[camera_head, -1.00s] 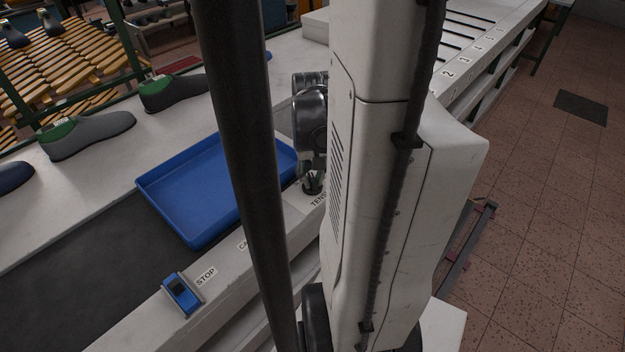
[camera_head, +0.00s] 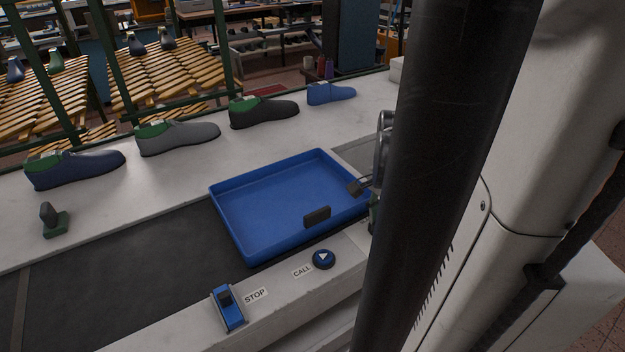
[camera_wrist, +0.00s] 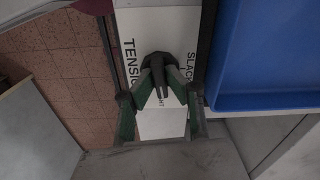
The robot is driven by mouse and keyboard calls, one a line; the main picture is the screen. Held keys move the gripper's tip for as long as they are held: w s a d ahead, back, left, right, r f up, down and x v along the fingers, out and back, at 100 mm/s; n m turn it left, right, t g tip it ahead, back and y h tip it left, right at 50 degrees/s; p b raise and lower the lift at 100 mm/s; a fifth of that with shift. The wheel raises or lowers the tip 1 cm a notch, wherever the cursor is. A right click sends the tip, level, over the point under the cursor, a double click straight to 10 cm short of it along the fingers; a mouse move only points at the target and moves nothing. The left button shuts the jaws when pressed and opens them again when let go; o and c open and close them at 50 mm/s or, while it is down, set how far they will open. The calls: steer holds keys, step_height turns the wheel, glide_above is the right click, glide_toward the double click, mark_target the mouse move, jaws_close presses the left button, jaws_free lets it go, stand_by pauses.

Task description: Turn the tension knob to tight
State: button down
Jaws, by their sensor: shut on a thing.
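The black tension knob (camera_wrist: 154,61) shows in the wrist view on a white panel, with the words TENSION at its left and SLACK at its upper right. Its narrow end points down in the picture, towards a partly hidden label ending in HT. My gripper (camera_wrist: 160,84) has its green-sided fingers closed on both sides of the knob's narrow part. In the head view the black pole hides the knob and most of my gripper.
A blue tray (camera_head: 233,232) lies on the dark belt, close beside the knob panel. A CALL button (camera_head: 323,259) and a blue STOP switch (camera_head: 228,308) sit on the front rail. Several shoe lasts, including a grey one (camera_head: 180,138), stand along the back ledge.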

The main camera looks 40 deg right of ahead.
steer(key=shift+m, duration=0.6)
steer(key=c, duration=1.8)
jaws_free()
steer(key=shift+o, duration=0.2)
